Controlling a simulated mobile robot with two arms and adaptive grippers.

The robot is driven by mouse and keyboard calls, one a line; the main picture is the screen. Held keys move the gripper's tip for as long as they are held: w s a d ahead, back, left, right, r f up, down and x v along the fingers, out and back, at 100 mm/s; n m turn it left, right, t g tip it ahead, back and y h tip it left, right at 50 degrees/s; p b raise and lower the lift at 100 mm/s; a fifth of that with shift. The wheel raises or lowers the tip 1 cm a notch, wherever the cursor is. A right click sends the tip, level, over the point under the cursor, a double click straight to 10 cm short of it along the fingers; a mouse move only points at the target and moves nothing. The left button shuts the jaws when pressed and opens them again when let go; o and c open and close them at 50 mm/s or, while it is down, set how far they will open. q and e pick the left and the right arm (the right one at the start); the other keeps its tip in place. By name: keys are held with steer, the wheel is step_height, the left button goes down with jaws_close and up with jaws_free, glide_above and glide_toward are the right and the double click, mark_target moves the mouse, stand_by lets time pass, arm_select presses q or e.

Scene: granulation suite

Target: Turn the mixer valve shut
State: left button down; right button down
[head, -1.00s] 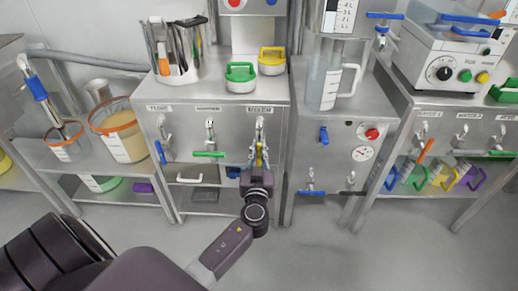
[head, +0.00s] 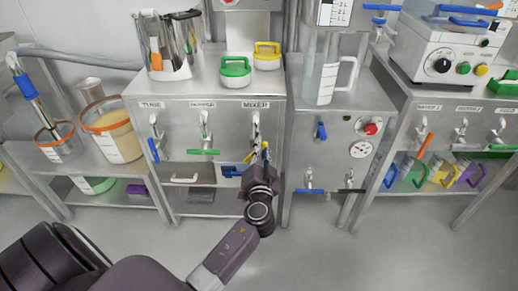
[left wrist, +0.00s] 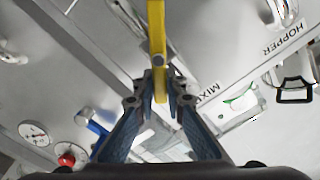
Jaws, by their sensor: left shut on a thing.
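The mixer valve hangs below the third label on the steel front panel, its metal body (head: 255,127) upright. In the left wrist view the yellow lever (left wrist: 157,28) runs down between the fingers. My left gripper (head: 262,165) is shut on this lever; its fingers (left wrist: 161,90) sit on both sides of it. My right gripper is not in view.
The hopper valve with its green lever (head: 203,152) is to the left, beside a valve with a blue lever (head: 153,150). To the right stands a steel cabinet with a blue lever (head: 321,131), a red knob (head: 370,129) and a gauge (head: 361,149). The floor in front is clear.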

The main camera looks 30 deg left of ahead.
arm_select(q)
steer(key=m, duration=0.2)
steer(key=f+m, duration=0.1)
steer(key=shift+w+d, duration=0.15)
steer(key=shift+d, duration=0.1)
steer(key=shift+w+d+f+m+b, duration=0.1)
steer(key=shift+f+m, duration=0.2)
steer(key=shift+m, duration=0.9)
steer(key=shift+d+f+m+b, duration=0.15)
steer(key=shift+f+m, duration=0.1)
steer(key=shift+m, duration=0.95)
steer(key=shift+w+d+f+m+b, duration=0.1)
steer(key=shift+f+m, duration=0.2)
steer(key=shift+m, duration=0.9)
steer(key=shift+f, duration=0.1)
steer(key=c, duration=2)
jaws_free()
steer(key=shift+o, duration=0.2)
